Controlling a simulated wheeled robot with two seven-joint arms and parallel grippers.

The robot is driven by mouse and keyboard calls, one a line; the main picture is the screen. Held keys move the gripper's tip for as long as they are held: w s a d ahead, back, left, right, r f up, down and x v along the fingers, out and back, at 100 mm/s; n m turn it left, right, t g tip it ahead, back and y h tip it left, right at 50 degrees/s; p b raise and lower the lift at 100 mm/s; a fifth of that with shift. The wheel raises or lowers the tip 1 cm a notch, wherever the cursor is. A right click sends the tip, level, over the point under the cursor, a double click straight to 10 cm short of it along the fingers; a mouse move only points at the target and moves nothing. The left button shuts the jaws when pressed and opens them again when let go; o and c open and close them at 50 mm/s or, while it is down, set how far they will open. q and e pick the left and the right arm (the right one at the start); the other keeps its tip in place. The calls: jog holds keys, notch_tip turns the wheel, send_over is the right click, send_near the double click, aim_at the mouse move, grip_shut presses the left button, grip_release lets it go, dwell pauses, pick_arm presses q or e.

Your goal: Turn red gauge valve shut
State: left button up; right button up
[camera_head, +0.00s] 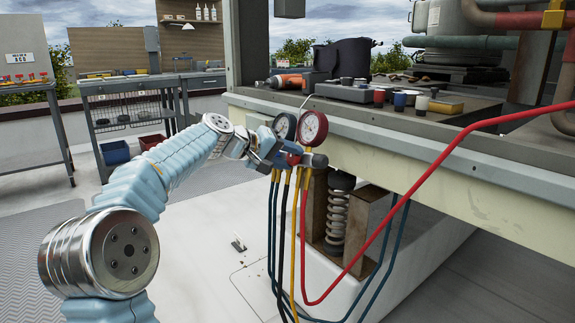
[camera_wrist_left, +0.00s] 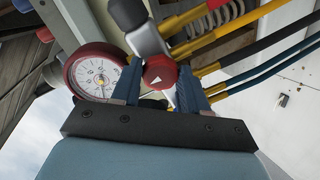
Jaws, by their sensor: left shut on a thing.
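The gauge set hangs at the cooler's edge, with a red gauge (camera_head: 313,128) and a dark gauge (camera_head: 285,126) side by side. My left gripper (camera_head: 280,155) is at the manifold just below the gauges. In the left wrist view the red valve knob (camera_wrist_left: 160,73), with a pale triangular mark, sits between the two blue fingers of my left gripper (camera_wrist_left: 160,88), which is shut on it. The red gauge's dial (camera_wrist_left: 97,75) shows at the left there. In the head view the fingers partly hide the red knob (camera_head: 293,159). My right gripper is not in view.
Red, yellow and blue hoses (camera_head: 296,230) hang below the manifold, and the red hose (camera_head: 425,185) arcs up to the right. The cooler's ledge (camera_head: 400,150) runs right, with small parts and a drill (camera_head: 285,80) on top. A wire cart (camera_head: 135,105) stands behind left.

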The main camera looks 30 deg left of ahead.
pick_arm(q)
jog(key=shift+f+m+b, duration=0.15)
jog(key=shift+m+b, duration=0.25)
jog(key=shift+m, duration=0.3)
jog(key=o, duration=1.1)
jog(key=shift+c, duration=0.2)
jog(key=shift+s, duration=0.1)
jog(key=v, duration=1.3)
jog(key=shift+s+r+p, duration=0.3)
